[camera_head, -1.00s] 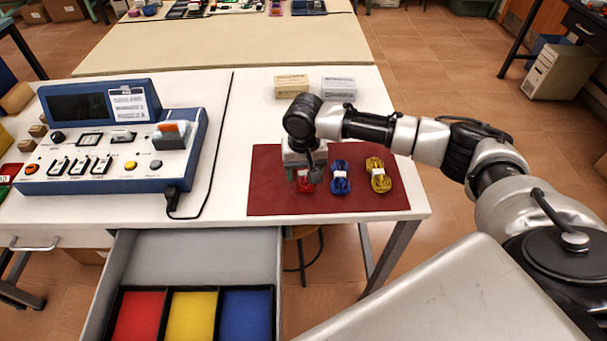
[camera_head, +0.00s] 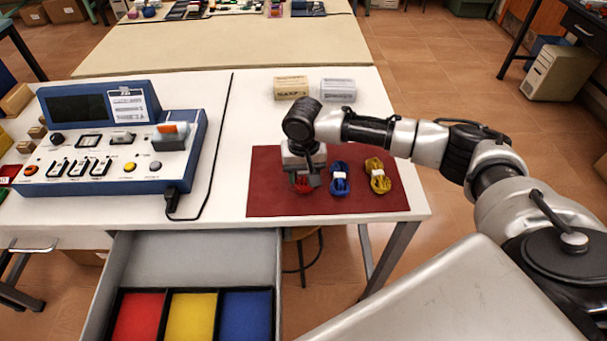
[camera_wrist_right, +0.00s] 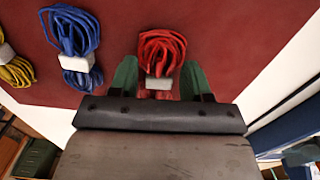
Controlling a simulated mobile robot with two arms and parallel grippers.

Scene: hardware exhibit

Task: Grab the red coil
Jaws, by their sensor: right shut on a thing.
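The red coil (camera_head: 304,184) lies on the dark red mat (camera_head: 290,207), mostly hidden under my right gripper (camera_head: 304,181) in the head view. In the right wrist view the red coil (camera_wrist_right: 162,52), with a white band, sits between the green-tipped fingers of my right gripper (camera_wrist_right: 158,80). The right gripper is shut on the red coil, low over the mat. My left gripper is not in view.
A blue coil (camera_head: 340,178) and a yellow coil (camera_head: 377,175) lie to the right on the mat. A blue control console (camera_head: 120,140) stands left. An open drawer (camera_head: 195,258) holds red, yellow and blue compartments. Two small boxes (camera_head: 291,87) (camera_head: 339,90) stand behind the mat.

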